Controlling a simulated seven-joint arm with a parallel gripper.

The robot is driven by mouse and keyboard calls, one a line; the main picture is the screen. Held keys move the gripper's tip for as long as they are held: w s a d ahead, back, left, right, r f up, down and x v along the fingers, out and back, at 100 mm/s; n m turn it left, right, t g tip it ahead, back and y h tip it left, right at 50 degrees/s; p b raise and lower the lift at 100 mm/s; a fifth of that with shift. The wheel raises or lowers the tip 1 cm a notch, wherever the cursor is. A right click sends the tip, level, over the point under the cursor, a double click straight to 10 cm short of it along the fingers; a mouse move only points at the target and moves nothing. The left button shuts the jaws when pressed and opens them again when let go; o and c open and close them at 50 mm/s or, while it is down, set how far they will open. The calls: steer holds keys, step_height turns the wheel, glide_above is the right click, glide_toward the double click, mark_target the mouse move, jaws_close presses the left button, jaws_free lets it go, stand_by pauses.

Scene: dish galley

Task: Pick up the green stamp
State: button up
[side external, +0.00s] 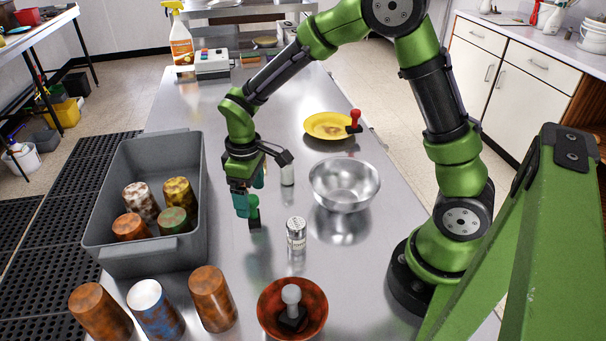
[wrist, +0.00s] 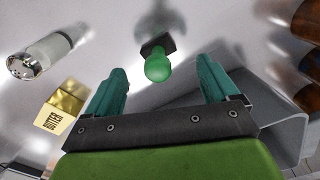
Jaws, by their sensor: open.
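The green stamp (side external: 254,212) stands on the steel table in the side view, its round green handle up and its dark base on the metal. In the wrist view the stamp (wrist: 157,68) is just beyond the fingertips, near the middle of the gap between them. My gripper (side external: 249,194) points down close to the stamp, with teal fingers partly overlapping it in the side view. The gripper also shows in the wrist view (wrist: 161,76), its fingers wide apart with nothing between them. Whether a finger touches the stamp cannot be told.
A grey bin (side external: 148,255) with several cups stands left. A shaker (side external: 296,236) and steel bowl (side external: 344,185) are right. A red stamp (side external: 355,120) is at the yellow plate (side external: 325,122). A grey-handled stamp (side external: 291,296) sits in a rust bowl (side external: 266,318). A butter box (wrist: 58,108) is nearby.

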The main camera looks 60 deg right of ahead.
mark_target(254, 216)
steer(key=shift+d+f, duration=0.1)
steer(key=shift+f, duration=2.95)
steer(key=c, duration=1.1)
